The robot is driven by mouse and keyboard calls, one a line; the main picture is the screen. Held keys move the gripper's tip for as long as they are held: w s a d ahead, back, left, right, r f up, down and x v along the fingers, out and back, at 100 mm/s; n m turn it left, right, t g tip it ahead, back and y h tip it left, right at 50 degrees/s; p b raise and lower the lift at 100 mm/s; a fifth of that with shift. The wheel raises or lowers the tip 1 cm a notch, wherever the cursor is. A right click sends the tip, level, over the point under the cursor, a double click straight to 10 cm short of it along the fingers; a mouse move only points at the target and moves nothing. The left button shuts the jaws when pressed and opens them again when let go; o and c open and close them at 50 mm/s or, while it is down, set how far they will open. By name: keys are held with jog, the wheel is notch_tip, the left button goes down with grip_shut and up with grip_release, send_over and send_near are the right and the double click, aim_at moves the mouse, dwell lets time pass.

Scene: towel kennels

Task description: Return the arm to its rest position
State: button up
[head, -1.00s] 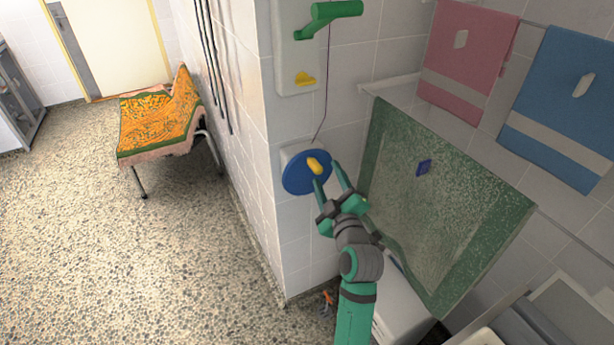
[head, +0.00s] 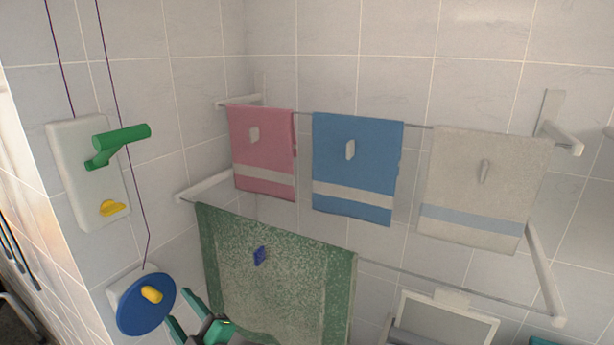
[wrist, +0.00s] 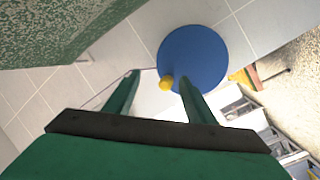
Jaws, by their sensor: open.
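My gripper (head: 190,317) shows at the bottom of the head view, just right of a blue disc (head: 148,304) with a yellow knob (head: 151,294). The rest of my arm is out of that view. In the wrist view my gripper (wrist: 157,76) has its two green fingers spread apart with nothing held between them. The blue disc (wrist: 197,60) lies beyond the fingers there, and its yellow knob (wrist: 167,82) shows between them. I see no contact between the fingers and the knob.
A green towel (head: 270,275) hangs on a rail right of my gripper. Pink (head: 262,150), blue (head: 352,160) and beige (head: 480,180) towels hang higher up. A white wall panel (head: 85,170) with a green crank (head: 122,143) and yellow lever (head: 112,208) is above the disc.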

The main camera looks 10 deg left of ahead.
jog(key=s+d+f+m+t+h, duration=0.2)
jog(key=s+d+f+m+h, duration=0.3)
jog(key=s+d+f+m, duration=0.35)
jog(key=s+d+f+m+t+h, duration=0.3)
jog(key=s+d+f+m+h, duration=0.25)
jog(key=d+f, duration=0.5)
jog(key=s+d+m+h, duration=0.1)
jog(key=s+d+m, duration=0.1)
jog(key=s+d, duration=0.3)
jog(key=s+d+m+h, duration=0.1)
jog(key=s+d, duration=0.4)
jog(key=s, duration=0.6)
jog(key=s+d+m+g+h, duration=0.1)
jog(key=s+d+m, duration=0.1)
jog(key=s+d, duration=0.2)
jog(key=s, duration=0.3)
jog(key=shift+s+d+m+h, duration=0.3)
jog(key=shift+s+d+h, duration=0.05)
jog(key=shift+s+d, duration=0.05)
jog(key=c, duration=0.5)
jog(key=shift+a, duration=0.1)
